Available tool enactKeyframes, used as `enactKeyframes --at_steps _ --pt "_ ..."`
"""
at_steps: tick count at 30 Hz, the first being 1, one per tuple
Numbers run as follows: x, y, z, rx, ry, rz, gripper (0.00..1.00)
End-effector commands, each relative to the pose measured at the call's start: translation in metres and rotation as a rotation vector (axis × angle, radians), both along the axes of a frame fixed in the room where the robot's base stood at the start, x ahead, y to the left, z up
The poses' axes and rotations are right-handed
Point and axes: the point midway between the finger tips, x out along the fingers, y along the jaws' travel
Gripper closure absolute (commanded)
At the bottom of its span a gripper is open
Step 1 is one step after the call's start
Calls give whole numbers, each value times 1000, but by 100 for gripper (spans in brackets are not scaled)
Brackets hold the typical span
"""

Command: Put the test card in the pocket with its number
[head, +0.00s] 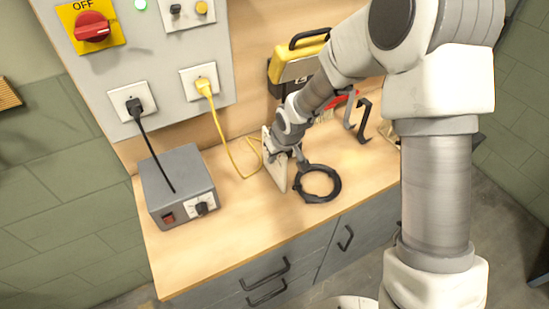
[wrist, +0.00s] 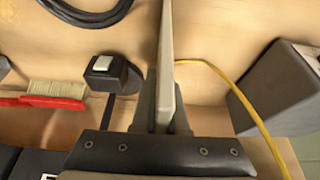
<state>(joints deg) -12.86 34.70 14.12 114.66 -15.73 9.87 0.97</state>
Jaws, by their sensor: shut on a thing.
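The test card appears to be the pale, thin flat piece (head: 275,165) at my gripper on the bench's near side. My gripper (head: 287,152) is shut on it and points down. In the wrist view the card (wrist: 167,60) shows edge-on, upright between the fingers (wrist: 161,115). Its face and number cannot be read. In the head view its lower end is close to the bench top; whether it touches cannot be told. I can make out no numbered pocket in either view.
A black ring (head: 318,184) lies just right of the card. A grey box (head: 177,185) with a black cord stands left. A yellow cord (head: 228,140) runs down behind the card. A yellow case (head: 300,62), dark hooks (head: 364,120) and a red brush (wrist: 50,95) are farther back.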

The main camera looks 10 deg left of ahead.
Motion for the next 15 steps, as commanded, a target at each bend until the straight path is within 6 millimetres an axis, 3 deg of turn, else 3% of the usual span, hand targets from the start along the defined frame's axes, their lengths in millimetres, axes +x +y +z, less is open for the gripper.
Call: enactKeyframes --at_steps 5,10,15 --pt "1 0 12 2 -2 -2 100" --pt "2 0 42 2 -7 -2 100" --pt "14 -26 57 2 -2 -8 100"
